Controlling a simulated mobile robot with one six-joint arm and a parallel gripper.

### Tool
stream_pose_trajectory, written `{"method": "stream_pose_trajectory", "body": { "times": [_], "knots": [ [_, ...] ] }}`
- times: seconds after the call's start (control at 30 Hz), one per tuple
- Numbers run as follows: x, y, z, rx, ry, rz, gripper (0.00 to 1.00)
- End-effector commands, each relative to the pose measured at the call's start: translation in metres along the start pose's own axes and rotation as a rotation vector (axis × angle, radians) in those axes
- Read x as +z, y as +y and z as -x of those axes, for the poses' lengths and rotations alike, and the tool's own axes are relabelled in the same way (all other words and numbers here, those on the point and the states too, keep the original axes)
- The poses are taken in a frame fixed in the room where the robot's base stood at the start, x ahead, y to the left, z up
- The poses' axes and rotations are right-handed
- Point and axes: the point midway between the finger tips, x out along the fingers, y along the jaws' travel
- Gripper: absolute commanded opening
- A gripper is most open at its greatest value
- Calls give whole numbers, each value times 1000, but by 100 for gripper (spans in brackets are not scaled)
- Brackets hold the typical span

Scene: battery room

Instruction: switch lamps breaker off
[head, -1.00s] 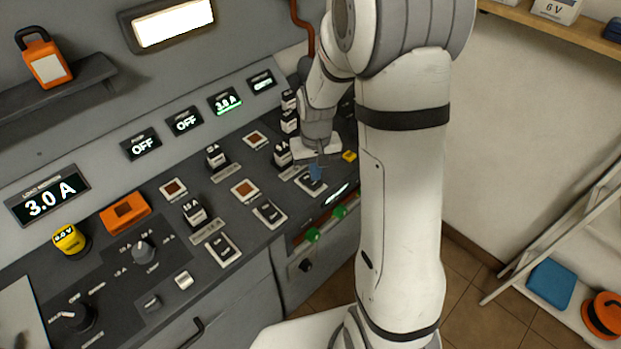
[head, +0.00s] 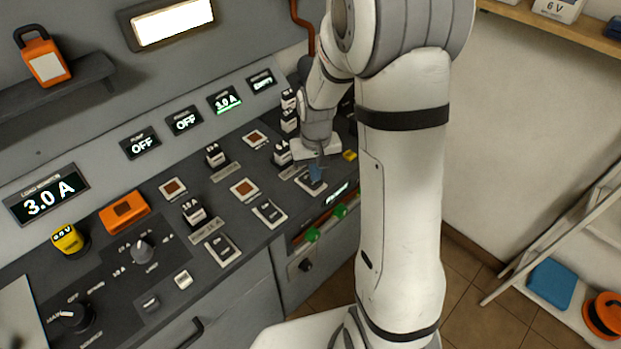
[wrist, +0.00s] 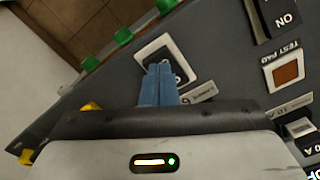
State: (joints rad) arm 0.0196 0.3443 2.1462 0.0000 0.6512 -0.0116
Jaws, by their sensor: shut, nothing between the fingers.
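The console has a front row of framed black rocker switches: a left one (head: 222,250), a middle one (head: 269,212) and a right one (head: 310,187). My gripper (head: 316,175) is shut and empty, with its blue fingers at the right rocker. In the wrist view the shut fingertips (wrist: 159,68) overlap this rocker (wrist: 165,52) and hide part of it. I cannot tell whether they touch it or which way it is tipped. Its label is partly hidden.
Two displays (head: 141,144) (head: 184,121) read OFF; the load display (head: 48,195) reads 3.0 A. Plug-in fuses (head: 194,212) and copper test pads (head: 245,188) stand behind the rockers. Green knobs (head: 312,235) line the front edge. A yellow piece (head: 350,155) lies right of my gripper.

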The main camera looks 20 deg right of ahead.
Motion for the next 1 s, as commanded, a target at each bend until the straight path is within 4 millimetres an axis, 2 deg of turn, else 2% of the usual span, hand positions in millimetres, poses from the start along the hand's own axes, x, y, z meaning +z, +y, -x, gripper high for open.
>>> {"method": "stream_pose_trajectory", "body": {
  "times": [0.87,1.0],
  "knots": [
    [0,0,-14,0,0,0,0],
    [0,0,-11,0,1,0,0]
  ]
}}
